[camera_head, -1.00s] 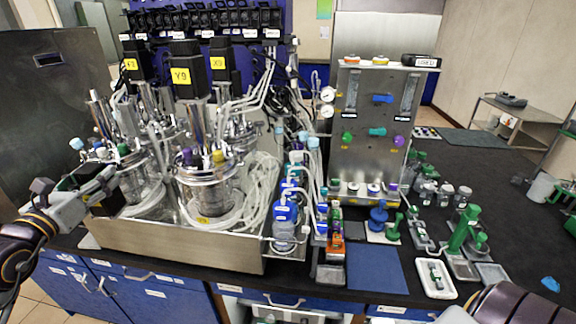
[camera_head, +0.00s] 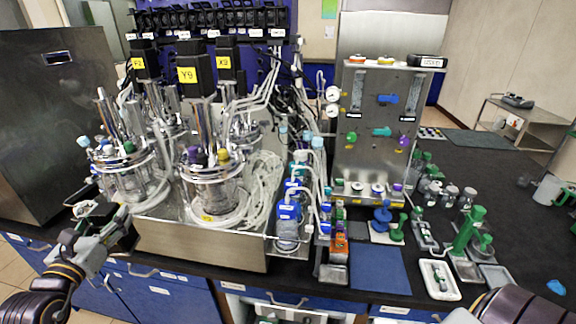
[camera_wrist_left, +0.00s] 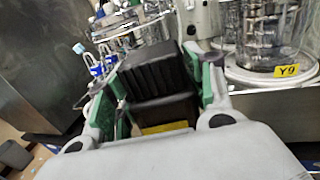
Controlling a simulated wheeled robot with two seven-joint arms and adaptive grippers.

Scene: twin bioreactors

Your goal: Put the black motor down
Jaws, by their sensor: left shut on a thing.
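The black motor (camera_wrist_left: 155,75) is a ribbed dark block with a yellow patch near its lower end, seen in the left wrist view. My left gripper (camera_wrist_left: 160,85) is shut on it, with a green-padded finger on each side. In the head view my left gripper (camera_head: 112,228) is low at the left, in front of the steel tray's left end. The motor (camera_head: 122,236) is dark and partly hidden by the fingers there. I cannot tell whether it touches the bench. Only part of my right arm shows at the bottom right; its fingers are out of view.
Two glass vessels stand in the steel tray (camera_head: 200,245), with labelled black motors such as Y9 (camera_head: 194,72) above. A blue mat (camera_head: 378,268) lies clear on the black bench. Small tools and a white tray (camera_head: 440,280) lie to its right. A steel cabinet (camera_head: 55,130) stands at the left.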

